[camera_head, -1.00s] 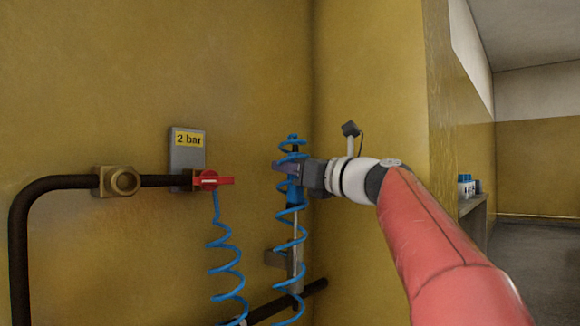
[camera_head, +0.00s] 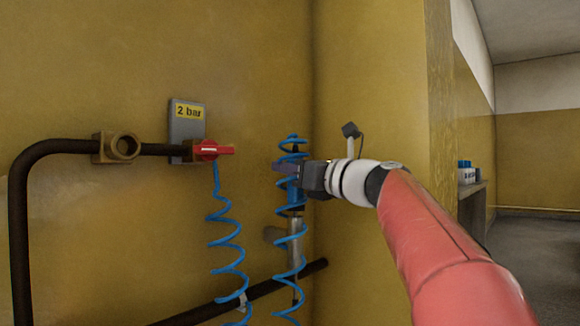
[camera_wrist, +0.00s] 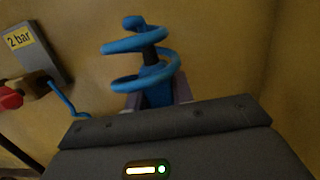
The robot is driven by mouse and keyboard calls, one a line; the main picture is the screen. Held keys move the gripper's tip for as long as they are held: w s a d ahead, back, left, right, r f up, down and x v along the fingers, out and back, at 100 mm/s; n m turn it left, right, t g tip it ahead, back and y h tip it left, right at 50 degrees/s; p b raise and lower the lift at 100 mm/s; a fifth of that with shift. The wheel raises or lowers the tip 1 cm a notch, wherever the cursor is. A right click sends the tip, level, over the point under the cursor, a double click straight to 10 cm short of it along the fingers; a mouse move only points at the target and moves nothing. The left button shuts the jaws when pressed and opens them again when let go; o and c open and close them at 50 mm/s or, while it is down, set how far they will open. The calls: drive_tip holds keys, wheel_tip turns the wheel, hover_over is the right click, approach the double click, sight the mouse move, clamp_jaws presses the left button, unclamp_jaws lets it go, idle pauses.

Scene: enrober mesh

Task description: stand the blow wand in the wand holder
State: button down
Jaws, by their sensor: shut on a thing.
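My gripper (camera_head: 288,178) is shut on the blue handle of the blow wand (camera_wrist: 157,90), which stands upright near the wall corner. A blue coiled hose (camera_head: 284,137) winds around the wand in both views. Below the handle is the wand holder, a grey upright tube (camera_head: 296,240) on a wall bracket. The handle's lower end appears at the tube's top, with the wand's shaft in line with it. Hose coils cross in front, so I cannot tell how deep the shaft sits or whether the handle rests on the tube.
A red valve lever (camera_head: 213,150) and a "2 bar" sign (camera_head: 188,112) are on the wall to the left. A dark pipe (camera_head: 60,146) feeds the valve; another pipe (camera_head: 316,267) runs low behind the holder. The side wall (camera_head: 375,100) stands close to my gripper.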

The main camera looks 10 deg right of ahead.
drive_tip(key=c, duration=1.1)
unclamp_jaws()
drive_tip(key=v, duration=0.7)
drive_tip(key=shift+s+d+f, duration=0.1)
drive_tip(key=shift+s+d, duration=0.1)
drive_tip(key=shift+s, duration=0.15)
